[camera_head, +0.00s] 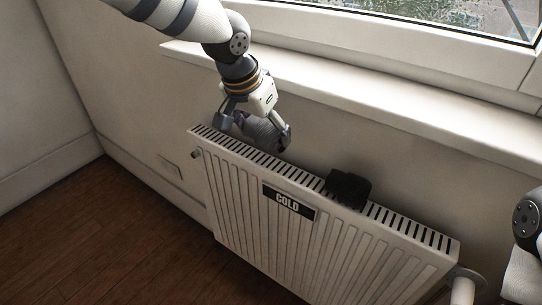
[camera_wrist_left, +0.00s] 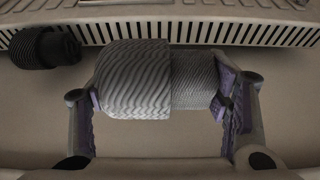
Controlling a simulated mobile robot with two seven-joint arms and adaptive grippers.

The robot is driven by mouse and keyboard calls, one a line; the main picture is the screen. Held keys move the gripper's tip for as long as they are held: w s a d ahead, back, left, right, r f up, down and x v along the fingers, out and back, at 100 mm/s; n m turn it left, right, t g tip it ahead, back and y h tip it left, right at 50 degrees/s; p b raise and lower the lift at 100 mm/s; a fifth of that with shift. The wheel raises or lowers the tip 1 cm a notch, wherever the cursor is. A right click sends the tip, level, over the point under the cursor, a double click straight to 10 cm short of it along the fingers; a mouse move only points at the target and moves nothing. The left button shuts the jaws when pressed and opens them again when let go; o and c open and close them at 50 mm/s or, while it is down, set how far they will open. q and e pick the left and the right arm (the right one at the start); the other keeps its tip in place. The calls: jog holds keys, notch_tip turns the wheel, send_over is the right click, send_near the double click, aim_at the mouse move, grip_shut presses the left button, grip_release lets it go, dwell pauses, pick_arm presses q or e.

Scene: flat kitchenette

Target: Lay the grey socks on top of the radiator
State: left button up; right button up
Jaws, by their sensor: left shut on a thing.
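The white radiator (camera_head: 318,235) stands below the window sill, with a slotted top grille and a black label reading "COLD". My left gripper (camera_head: 258,133) is over the left part of the radiator top, shut on the grey socks (camera_head: 262,130). In the left wrist view, the ribbed grey socks (camera_wrist_left: 135,82) lie sideways between the two fingers, in front of the slotted radiator top (camera_wrist_left: 200,30). I cannot tell whether the socks touch the grille. Only part of my right arm shows at the right edge of the head view; its gripper is out of view.
A dark, folded item (camera_head: 347,188) lies on the radiator top right of the gripper; it also shows in the left wrist view (camera_wrist_left: 45,47). The window sill (camera_head: 400,115) juts out above the radiator. A pipe (camera_head: 463,288) stands at the radiator's right end. The grille between is clear.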

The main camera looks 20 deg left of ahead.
pick_arm(q)
jog(key=b, duration=0.1)
send_near(266, 156)
jog(key=shift+w+d+f, duration=0.25)
jog(key=shift+w+f, duration=0.15)
jog(key=shift+w, duration=0.05)
jog(key=shift+w+d+f, duration=0.3)
jog(key=shift+w+f, duration=0.15)
jog(key=shift+w+a+f+b, duration=0.1)
jog(key=shift+w+f+b, duration=0.05)
jog(key=shift+f, duration=0.7)
jog(key=shift+w+f+b, duration=0.1)
jog(key=shift+f+b, duration=0.05)
jog(key=shift+f, duration=0.75)
pick_arm(e)
jog(key=shift+s+f+g, duration=0.4)
jog(key=shift+s+f, duration=0.75)
jog(key=shift+f, duration=0.05)
pick_arm(q)
jog(key=shift+f, duration=0.25)
jog(key=o, duration=1.1)
jog(key=shift+r, duration=0.1)
